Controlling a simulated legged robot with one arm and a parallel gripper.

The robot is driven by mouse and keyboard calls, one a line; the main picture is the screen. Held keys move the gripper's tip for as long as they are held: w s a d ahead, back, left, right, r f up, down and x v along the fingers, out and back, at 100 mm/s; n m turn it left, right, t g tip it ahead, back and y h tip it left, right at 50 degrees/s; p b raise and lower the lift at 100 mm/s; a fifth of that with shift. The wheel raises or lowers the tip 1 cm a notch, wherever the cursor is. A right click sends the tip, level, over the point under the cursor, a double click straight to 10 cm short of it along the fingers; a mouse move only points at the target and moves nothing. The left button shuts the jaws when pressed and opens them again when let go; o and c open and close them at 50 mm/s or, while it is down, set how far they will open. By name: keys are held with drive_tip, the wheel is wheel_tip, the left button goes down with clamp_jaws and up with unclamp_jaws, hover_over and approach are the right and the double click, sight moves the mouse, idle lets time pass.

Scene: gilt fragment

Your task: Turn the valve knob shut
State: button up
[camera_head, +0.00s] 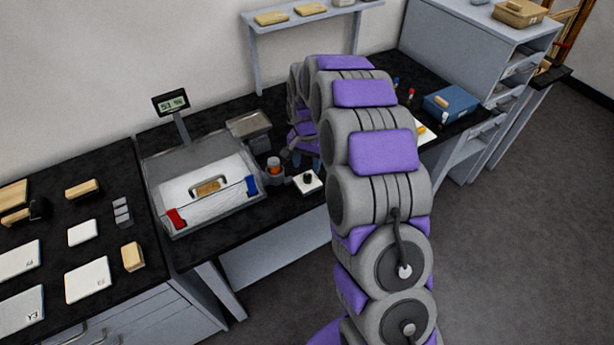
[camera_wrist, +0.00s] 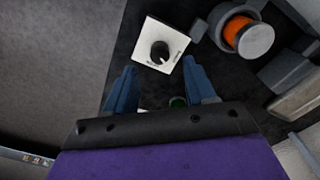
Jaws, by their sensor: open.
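The valve knob (camera_wrist: 160,52) is a small round black knob with a white mark, on a square white plate (camera_wrist: 177,37) with small lettering. In the head view the knob (camera_head: 308,178) and its plate (camera_head: 307,188) sit on the black bench top, right of the metal tray. My gripper (camera_wrist: 160,82) is open in the wrist view, with its two blue fingers apart and nothing seen between the tips. The knob lies beyond the fingertips, about midway between them, apart from both. In the head view my purple and grey arm hides much of the bench behind it.
A grey holder with an orange part (camera_wrist: 238,32) stands close right of the plate; it also shows in the head view (camera_head: 274,168). A metal tray holds a white handled lid (camera_head: 208,189). A blue box (camera_head: 450,105) stands farther right. Bench edge lies left of the plate in the wrist view.

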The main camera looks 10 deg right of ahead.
sight(307, 176)
wheel_tip(307, 176, down, 6)
drive_tip(key=shift+r+b, duration=0.1)
drive_tip(key=shift+b, duration=0.4)
